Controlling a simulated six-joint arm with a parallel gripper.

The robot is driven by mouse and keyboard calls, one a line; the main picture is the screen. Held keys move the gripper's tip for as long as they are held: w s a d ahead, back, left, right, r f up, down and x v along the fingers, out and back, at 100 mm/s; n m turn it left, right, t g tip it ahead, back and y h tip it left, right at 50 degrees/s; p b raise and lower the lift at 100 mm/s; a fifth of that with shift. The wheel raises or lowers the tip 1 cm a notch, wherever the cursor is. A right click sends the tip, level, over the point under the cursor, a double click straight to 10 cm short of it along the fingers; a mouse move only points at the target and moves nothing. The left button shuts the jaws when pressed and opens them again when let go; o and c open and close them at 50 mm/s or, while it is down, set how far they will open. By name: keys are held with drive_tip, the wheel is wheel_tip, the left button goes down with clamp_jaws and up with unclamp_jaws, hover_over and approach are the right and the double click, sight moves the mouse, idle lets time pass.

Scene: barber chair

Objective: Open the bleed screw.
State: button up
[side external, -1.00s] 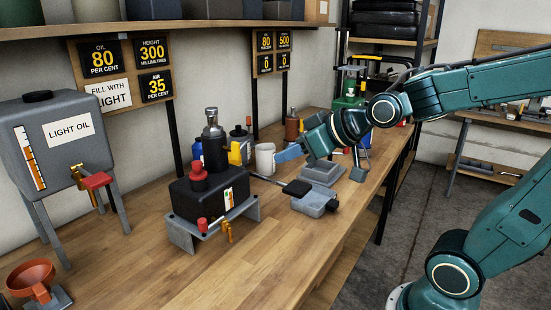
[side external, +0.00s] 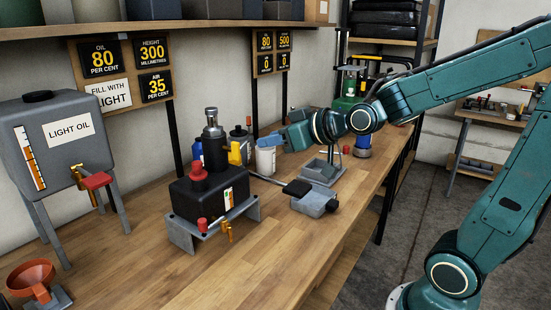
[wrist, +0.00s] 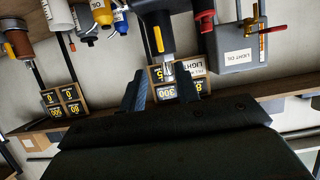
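A black pump unit (side external: 205,198) with a dark upright cylinder (side external: 213,145) stands on a grey bracket on the bench. I cannot tell which part is the bleed screw. My gripper (side external: 274,139) is to the right of the cylinder, above the bench, touching nothing that I can see. In the wrist view my gripper (wrist: 169,88) has its fingers apart, with the cylinder's silver tip (wrist: 168,70) seen beyond, upside down.
A white cup (side external: 265,160) stands below my gripper. A long handle with a black grip (side external: 297,188), a grey box (side external: 313,205) and a grey tray (side external: 333,175) lie to the right. The light oil tank (side external: 45,140) stands left.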

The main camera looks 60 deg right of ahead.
sight(239, 146)
drive_tip(key=shift+x, duration=6.2)
clamp_jaws()
